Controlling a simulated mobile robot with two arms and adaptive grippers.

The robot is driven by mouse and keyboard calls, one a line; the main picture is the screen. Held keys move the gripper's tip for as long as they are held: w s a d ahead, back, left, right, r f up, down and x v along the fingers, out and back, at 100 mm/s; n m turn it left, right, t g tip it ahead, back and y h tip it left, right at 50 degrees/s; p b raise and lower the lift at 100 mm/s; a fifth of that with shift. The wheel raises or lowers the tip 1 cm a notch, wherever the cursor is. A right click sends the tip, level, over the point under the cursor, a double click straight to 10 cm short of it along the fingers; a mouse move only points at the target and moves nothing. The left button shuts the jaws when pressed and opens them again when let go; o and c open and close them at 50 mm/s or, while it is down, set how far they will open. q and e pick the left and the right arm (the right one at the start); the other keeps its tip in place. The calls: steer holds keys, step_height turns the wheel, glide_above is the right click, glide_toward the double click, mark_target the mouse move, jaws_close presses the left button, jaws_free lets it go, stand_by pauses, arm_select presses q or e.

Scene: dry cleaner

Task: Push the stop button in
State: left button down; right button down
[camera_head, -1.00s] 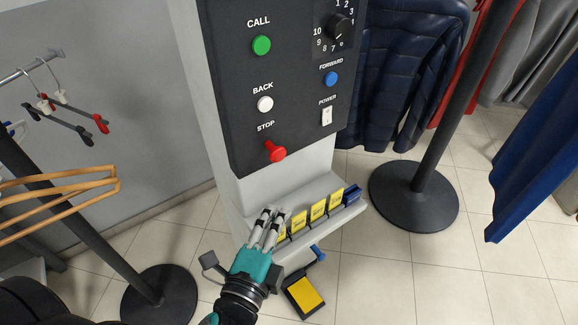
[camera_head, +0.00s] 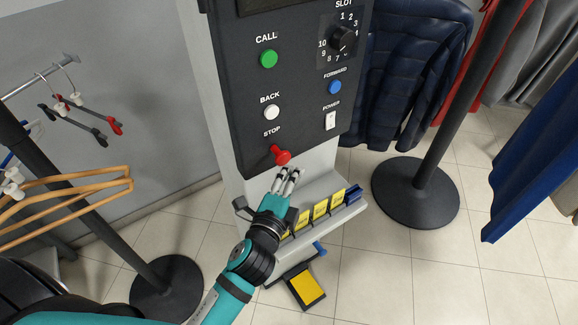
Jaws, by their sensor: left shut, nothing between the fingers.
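The red stop button (camera_head: 281,156) sticks out from the lower left of the dark control panel (camera_head: 300,118), under the word STOP. My left gripper (camera_head: 288,172) is just below the button, its fingertips pointing up toward it. The fingers are shut with nothing between them. A small gap seems to remain between fingertips and button, but contact is hard to tell. My right gripper is out of view.
The panel also carries a green call button (camera_head: 268,59), white back button (camera_head: 271,112), blue forward button (camera_head: 335,87), power switch (camera_head: 330,121) and slot dial (camera_head: 343,40). A ledge with yellow cards (camera_head: 320,208) lies below. Hangers stand left, garments right.

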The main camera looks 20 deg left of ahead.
mark_target(288, 160)
arm_select(q)
steer(key=shift+w+a+f, duration=0.1)
steer(key=shift+w+a, duration=0.35)
steer(key=shift+a, duration=0.05)
steer(key=shift+w+a+p, duration=0.55)
steer(key=shift+w+a, duration=0.05)
steer(key=shift+a, duration=0.2)
